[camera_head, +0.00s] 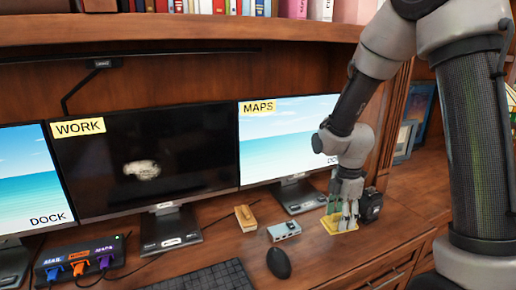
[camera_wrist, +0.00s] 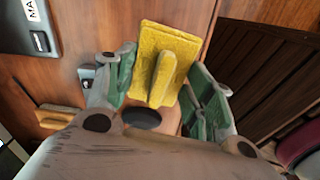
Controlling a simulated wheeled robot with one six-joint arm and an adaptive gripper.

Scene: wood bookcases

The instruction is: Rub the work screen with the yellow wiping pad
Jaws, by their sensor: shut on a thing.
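The yellow wiping pad (camera_head: 335,226) is at the right part of the desk, under my gripper (camera_head: 344,212). In the wrist view the yellow pad (camera_wrist: 150,38) shows its raised handle between the green fingers of my gripper (camera_wrist: 162,88), which is shut on it. I cannot tell whether the pad touches the desk. The work screen (camera_head: 200,140) is the dark middle monitor with a yellow WORK label. A whitish smudge (camera_head: 142,170) lies near its middle. My gripper is to the right of this screen, in front of the MAPS monitor.
The DOCK monitor (camera_head: 30,180) and the MAPS monitor (camera_head: 285,140) flank the work screen. A hub with cables (camera_head: 80,258), a wooden block (camera_head: 246,218), a small grey box (camera_head: 284,231), a mouse (camera_head: 278,263) and a keyboard (camera_head: 205,277) lie on the desk. A shelf overhangs above.

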